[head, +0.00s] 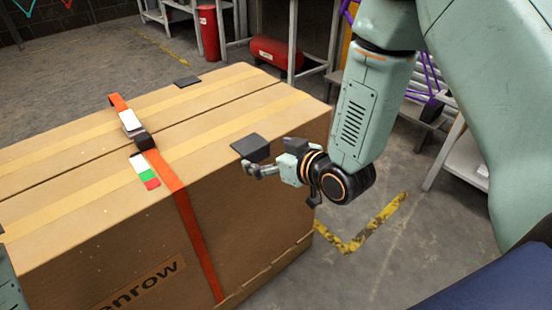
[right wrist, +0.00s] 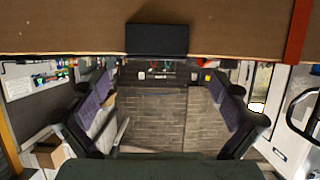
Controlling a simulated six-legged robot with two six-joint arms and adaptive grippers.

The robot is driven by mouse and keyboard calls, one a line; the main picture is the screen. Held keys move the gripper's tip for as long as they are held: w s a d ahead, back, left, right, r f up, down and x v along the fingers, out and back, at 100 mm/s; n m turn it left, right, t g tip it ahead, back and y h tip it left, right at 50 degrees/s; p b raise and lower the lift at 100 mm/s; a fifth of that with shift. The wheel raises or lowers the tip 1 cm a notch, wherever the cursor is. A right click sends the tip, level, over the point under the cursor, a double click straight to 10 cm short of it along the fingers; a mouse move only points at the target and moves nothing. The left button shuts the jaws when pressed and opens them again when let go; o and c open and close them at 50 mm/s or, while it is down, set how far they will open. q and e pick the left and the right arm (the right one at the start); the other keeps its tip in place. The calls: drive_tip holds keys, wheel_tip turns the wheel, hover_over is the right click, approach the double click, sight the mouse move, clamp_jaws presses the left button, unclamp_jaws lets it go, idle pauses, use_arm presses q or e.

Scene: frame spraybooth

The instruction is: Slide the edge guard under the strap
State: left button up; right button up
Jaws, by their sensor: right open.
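A dark edge guard (head: 250,147) sits on the near top edge of the large cardboard box (head: 90,230), to the right of the strap. In the right wrist view the edge guard (right wrist: 157,40) hangs over the box edge, ahead of the fingers. The orange strap (head: 185,215) runs over the box top and down its near side, apart from the guard; it also shows in the right wrist view (right wrist: 298,30). My right gripper (head: 262,168) is open and empty, close by the guard's outer side; contact is unclear. My left gripper is out of view.
A second dark pad (head: 187,81) lies at the box's far edge. A dark buckle (head: 141,138) sits on the strap, beside a white, green and red label (head: 145,172). A grey shelf (head: 460,165) stands right. Bare floor (head: 375,255) lies right of the box.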

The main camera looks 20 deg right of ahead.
sight(257, 150)
drive_tip(key=w+f, duration=0.1)
drive_tip(key=w, duration=0.2)
drive_tip(key=shift+a+f+b, duration=0.1)
drive_tip(key=shift+f+b, duration=0.25)
drive_tip(key=shift+w+a, duration=0.1)
drive_tip(key=shift+w, duration=0.1)
drive_tip(key=shift+w+a, duration=0.1)
drive_tip(key=shift+a, duration=0.15)
drive_tip(key=shift+d, duration=0.1)
